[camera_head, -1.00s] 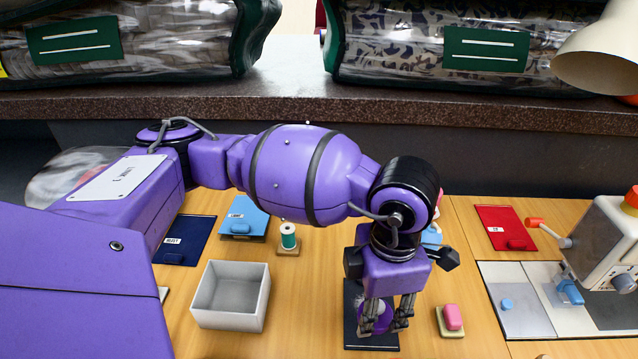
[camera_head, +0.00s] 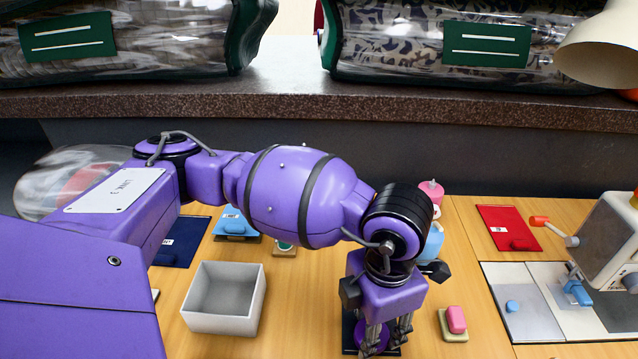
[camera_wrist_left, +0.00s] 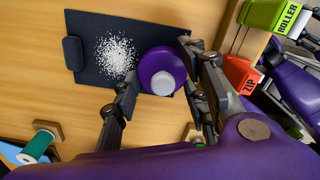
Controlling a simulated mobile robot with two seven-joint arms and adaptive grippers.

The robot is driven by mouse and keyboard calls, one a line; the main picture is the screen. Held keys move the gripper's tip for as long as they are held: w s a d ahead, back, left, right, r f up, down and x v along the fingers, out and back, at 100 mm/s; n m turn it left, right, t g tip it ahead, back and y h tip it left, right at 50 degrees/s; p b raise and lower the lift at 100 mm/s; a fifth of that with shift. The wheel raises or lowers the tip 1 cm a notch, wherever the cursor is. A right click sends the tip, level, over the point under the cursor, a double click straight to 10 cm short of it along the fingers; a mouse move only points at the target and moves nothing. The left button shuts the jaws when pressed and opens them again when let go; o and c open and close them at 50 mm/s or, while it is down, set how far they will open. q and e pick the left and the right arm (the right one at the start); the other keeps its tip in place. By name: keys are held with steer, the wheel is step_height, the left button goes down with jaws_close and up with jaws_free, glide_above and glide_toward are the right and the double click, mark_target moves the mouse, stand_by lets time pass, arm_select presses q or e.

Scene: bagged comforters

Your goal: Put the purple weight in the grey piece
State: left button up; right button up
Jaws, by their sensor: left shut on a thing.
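The purple weight is a round purple disc with a pale knob (camera_wrist_left: 160,78) in the left wrist view. It is over the right part of a dark plate (camera_wrist_left: 88,72); whether it touches the plate I cannot tell. My left gripper (camera_head: 388,334) points down there and is shut on the weight, one finger on each side. In the wrist view the fingertips (camera_wrist_left: 160,66) flank the disc. The grey piece appears to be an empty, open grey box (camera_head: 222,325) to the left of the gripper in the head view. My right gripper is not in view.
White granules (camera_wrist_left: 116,55) lie on the dark plate. A pink block (camera_head: 456,320) stands right of the gripper. Blue (camera_head: 236,225) and red (camera_head: 508,228) pads lie farther back. A machine (camera_head: 610,245) stands at right. Bare table lies between box and plate.

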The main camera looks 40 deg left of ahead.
arm_select(q)
steer(key=shift+w+r, duration=0.1)
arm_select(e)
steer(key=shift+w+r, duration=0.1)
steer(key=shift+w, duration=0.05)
arm_select(q)
steer(key=shift+f+b, duration=0.3)
steer(key=shift+f, duration=0.15)
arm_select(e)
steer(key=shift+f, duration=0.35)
arm_select(q)
steer(key=o, duration=1.4)
steer(key=o, duration=0.6)
steer(key=shift+r, duration=0.15)
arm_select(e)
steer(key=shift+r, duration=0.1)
arm_select(q)
steer(key=shift+r+p, duration=2.25)
steer(key=shift+r, duration=1.2)
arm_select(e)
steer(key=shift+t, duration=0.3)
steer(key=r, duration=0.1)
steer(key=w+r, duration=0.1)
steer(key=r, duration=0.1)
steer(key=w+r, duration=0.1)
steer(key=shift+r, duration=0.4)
